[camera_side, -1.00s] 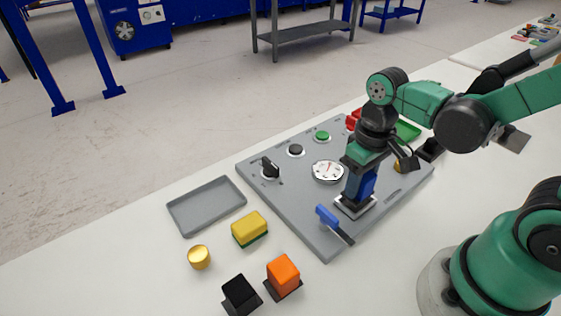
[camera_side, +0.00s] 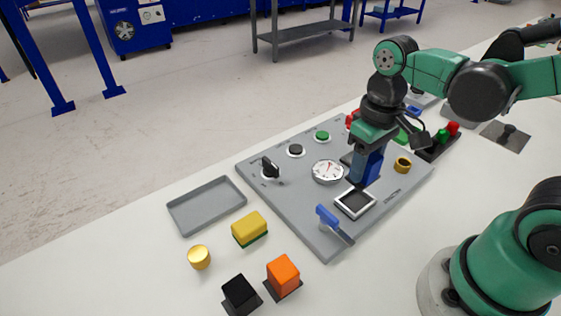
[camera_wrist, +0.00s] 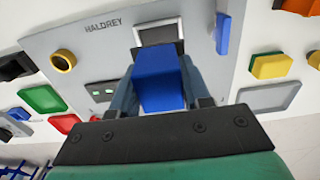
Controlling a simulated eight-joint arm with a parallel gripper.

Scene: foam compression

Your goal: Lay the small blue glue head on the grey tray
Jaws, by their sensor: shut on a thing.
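The small blue glue head (camera_side: 368,168) is between the fingers of my gripper (camera_side: 366,178), which is shut on it. It is upright and a little above the panel, over the far side of a square metal-rimmed socket (camera_side: 355,203). In the wrist view the blue head (camera_wrist: 158,82) fills the space between my fingertips (camera_wrist: 160,85), and the socket (camera_wrist: 158,33) shows just beyond it. The grey tray (camera_side: 206,205) lies empty on the table at the left, beyond the panel's left edge. It also shows at the right of the wrist view (camera_wrist: 270,97).
The grey panel (camera_side: 300,215) carries a blue-handled lever (camera_side: 328,217), a dial (camera_side: 327,171), a black knob (camera_side: 270,168) and buttons. A yellow-green block (camera_side: 249,229), gold cylinder (camera_side: 199,257), orange block (camera_side: 283,275) and black block (camera_side: 240,293) stand near the tray.

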